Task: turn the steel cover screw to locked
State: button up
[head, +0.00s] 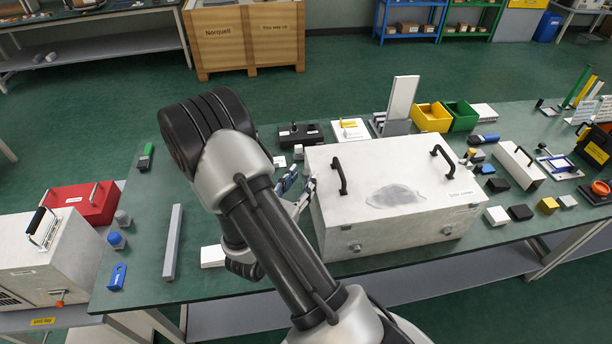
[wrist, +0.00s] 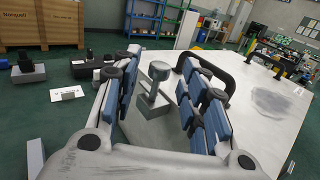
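The white cover box (head: 400,170) stands on the green bench, with two black handles on top and a label. Two steel screws show on its front face, one at the left (head: 356,246) and one at the right (head: 447,229). My gripper (head: 298,186) is at the box's left side, partly hidden by my arm. In the wrist view its blue-padded fingers (wrist: 163,80) are apart. A grey round-headed steel piece on a stem (wrist: 160,72) shows between them. I cannot tell whether they touch it, or which way any screw is set.
A black handle (wrist: 222,78) rises close to the right finger. A grey bar (head: 173,242) and a white block (head: 213,256) lie left of the box. Yellow (head: 432,117) and green bins (head: 461,115) stand behind it. Small blocks (head: 497,216) lie to its right.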

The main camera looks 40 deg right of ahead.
aim_at(304, 176)
jog(key=shift+x, duration=1.5)
grip_shut()
